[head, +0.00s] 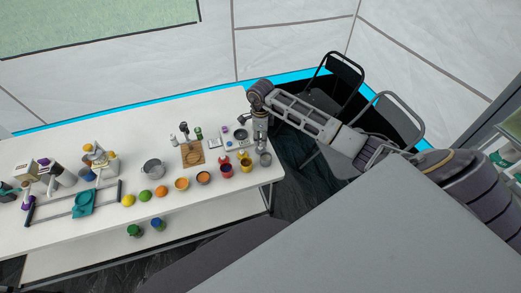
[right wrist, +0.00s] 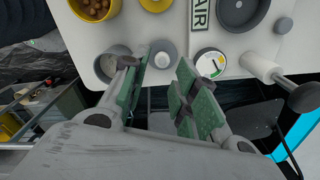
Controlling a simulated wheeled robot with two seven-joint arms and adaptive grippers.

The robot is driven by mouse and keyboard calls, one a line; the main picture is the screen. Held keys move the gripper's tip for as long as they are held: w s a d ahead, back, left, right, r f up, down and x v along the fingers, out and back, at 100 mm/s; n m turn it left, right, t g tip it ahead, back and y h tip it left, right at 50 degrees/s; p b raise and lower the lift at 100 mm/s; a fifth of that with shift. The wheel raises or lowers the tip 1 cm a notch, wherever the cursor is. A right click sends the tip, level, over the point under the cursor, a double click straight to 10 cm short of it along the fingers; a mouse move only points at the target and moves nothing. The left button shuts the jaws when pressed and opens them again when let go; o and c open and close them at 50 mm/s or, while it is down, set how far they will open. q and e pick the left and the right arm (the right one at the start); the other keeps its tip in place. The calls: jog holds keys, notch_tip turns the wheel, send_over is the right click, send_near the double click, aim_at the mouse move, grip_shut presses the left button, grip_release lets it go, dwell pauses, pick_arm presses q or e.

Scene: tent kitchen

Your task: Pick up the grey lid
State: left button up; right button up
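A small round grey piece with a paler centre (right wrist: 162,53), which looks like the grey lid, lies on the white table in the right wrist view. It sits between and beyond my open right fingers (right wrist: 160,95), which hold nothing. A grey cup (right wrist: 113,64) stands just left of it, partly behind the left finger. In the head view my right gripper (head: 260,130) points down over the table's right end; I cannot make out the lid there. The grey cup (head: 265,159) shows just below the gripper. My left gripper is not in view.
Near the lid are a white dial gauge (right wrist: 210,64), a dark grey pan (right wrist: 241,10), a small grey disc (right wrist: 284,26) and a yellow pot (right wrist: 95,8). Coloured cups, including a red one (head: 226,170), stand left of my gripper. Folding chairs (head: 340,85) stand beyond the table.

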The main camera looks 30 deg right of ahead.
aim_at(261, 149)
jog(key=shift+w+d+f+p, duration=0.1)
jog(key=shift+f+p, duration=0.2)
jog(key=shift+f, duration=1)
jog(key=shift+w+f+p, duration=0.1)
jog(key=shift+f+p, duration=0.15)
jog(key=shift+f, duration=1)
jog(key=c, duration=0.6)
